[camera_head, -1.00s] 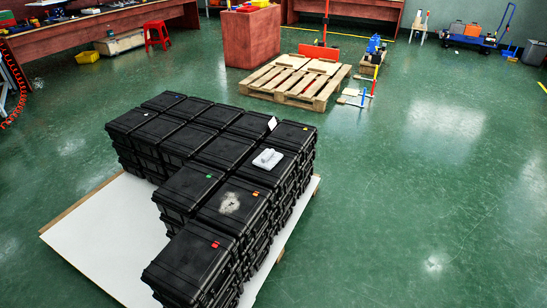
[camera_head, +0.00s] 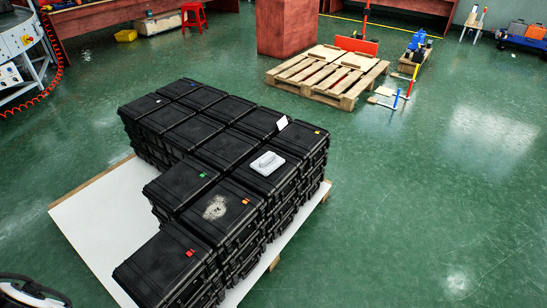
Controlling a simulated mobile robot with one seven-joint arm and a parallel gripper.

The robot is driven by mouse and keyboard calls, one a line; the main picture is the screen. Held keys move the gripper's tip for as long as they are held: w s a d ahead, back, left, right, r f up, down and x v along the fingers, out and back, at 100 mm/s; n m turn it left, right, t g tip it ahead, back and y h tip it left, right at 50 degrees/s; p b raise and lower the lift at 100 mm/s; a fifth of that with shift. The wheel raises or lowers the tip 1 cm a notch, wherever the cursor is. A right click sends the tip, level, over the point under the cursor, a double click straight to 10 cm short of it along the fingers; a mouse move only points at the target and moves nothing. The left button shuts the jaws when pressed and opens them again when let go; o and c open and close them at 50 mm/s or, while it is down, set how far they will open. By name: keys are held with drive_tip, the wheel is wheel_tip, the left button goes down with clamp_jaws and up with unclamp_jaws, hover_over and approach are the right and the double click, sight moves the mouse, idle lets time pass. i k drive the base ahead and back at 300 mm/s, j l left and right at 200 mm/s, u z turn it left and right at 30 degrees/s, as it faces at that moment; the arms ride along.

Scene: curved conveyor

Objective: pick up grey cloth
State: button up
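A light grey folded item, which looks like the grey cloth (camera_head: 268,163), lies flat on top of a black case near the right side of the stack. The black cases (camera_head: 182,136) stand stacked in several columns on a pallet with a white top (camera_head: 95,222). A pale grey dusty patch (camera_head: 215,207) marks the lid of another case in front of the cloth. My gripper is not in view, so its state does not show.
A wooden pallet (camera_head: 325,78) lies farther back. A red stool (camera_head: 193,15) and benches stand at the back. The green floor right of the stack is clear.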

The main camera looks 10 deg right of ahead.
sight(266, 164)
drive_tip(key=i+l, duration=0.2)
drive_tip(key=i+l+u, duration=0.1)
drive_tip(key=l, duration=0.3)
drive_tip(key=i+l, duration=0.3)
drive_tip(key=i+l+u, duration=0.15)
drive_tip(key=i+l, duration=0.35)
drive_tip(key=i, duration=0.15)
